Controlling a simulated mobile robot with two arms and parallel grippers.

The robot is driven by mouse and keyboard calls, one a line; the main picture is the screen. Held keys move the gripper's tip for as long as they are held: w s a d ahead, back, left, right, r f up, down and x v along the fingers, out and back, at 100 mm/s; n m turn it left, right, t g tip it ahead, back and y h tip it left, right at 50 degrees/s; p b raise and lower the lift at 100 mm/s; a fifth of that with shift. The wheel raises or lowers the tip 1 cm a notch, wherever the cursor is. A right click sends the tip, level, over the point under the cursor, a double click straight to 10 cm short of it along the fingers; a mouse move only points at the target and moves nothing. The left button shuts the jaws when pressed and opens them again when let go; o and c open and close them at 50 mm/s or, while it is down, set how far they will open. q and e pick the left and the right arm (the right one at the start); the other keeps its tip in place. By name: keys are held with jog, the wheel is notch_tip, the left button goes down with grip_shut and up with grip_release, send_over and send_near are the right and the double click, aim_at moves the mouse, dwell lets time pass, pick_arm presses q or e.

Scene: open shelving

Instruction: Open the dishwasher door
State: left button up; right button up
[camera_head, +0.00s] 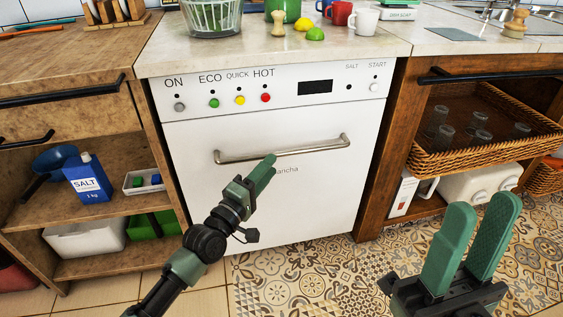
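The white dishwasher door (300,205) is upright and shut. Its metal bar handle (310,151) runs across the upper part, below a panel with coloured buttons. My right gripper (482,222) is at the lower right, above the tiled floor, open and empty, away from the handle.
A wooden shelf unit (60,235) with a blue salt box (88,178) stands to the left. To the right is a wicker basket (470,153) with several glasses. The countertop (370,38) above holds mugs and fruit. The patterned floor (310,280) before the door looks clear.

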aim_at(281, 154)
pick_arm(q)
jog(key=b+x, duration=0.1)
jog(key=x, duration=0.5)
jog(key=shift+w+d+b, duration=0.15)
jog(key=shift+w+b, duration=0.2)
jog(key=shift+b, duration=0.05)
grip_shut()
jog(key=shift+f, duration=0.15)
dwell(0.9)
